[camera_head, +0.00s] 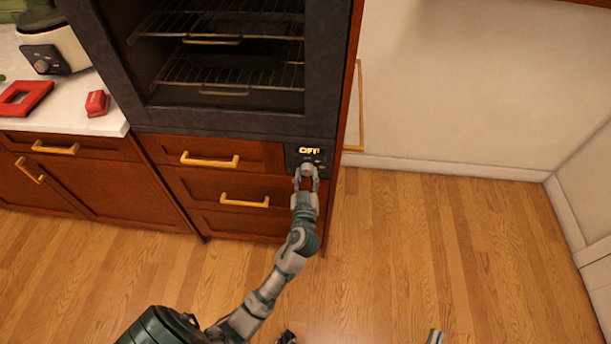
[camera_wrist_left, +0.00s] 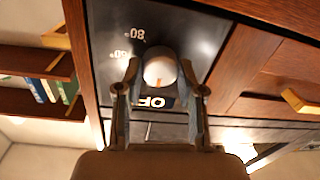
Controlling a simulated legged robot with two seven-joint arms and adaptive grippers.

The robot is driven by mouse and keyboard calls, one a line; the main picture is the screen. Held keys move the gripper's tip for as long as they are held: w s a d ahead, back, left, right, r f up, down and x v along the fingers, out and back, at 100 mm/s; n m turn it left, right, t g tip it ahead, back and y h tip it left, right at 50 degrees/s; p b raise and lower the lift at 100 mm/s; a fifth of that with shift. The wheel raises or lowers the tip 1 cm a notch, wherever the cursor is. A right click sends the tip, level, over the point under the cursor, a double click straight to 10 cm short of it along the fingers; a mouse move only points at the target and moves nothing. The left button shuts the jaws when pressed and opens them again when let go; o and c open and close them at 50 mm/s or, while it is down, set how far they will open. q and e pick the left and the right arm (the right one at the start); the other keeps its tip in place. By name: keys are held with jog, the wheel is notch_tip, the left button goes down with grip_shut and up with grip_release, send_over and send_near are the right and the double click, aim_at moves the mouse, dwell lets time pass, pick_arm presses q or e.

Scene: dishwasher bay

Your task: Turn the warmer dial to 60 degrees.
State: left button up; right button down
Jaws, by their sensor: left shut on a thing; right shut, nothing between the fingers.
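The warmer dial (camera_head: 307,169) is a round pale knob on the black control panel (camera_head: 293,161) below the glass-fronted warmer. The lit display (camera_head: 309,150) above it reads OFF. My left gripper (camera_head: 307,175) is shut on the dial, one finger on each side. In the left wrist view the dial (camera_wrist_left: 160,71) sits between the fingertips, its orange mark pointing down toward the display (camera_wrist_left: 155,102). Upside-down labels, 80° and apparently 60°, show on the panel above and left of it. My right gripper (camera_head: 435,337) shows only as a tip at the bottom edge, shut and empty.
Wooden drawers with brass handles (camera_head: 210,160) lie left of the panel. A white counter (camera_head: 60,116) at left holds a cooker (camera_head: 52,47) and red items (camera_head: 97,103). Wire racks (camera_head: 230,78) are inside the warmer. The wooden floor at right is clear.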

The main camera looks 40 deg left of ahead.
jog(key=shift+w+d, duration=0.1)
jog(key=shift+d, duration=0.2)
jog(key=shift+a, duration=0.1)
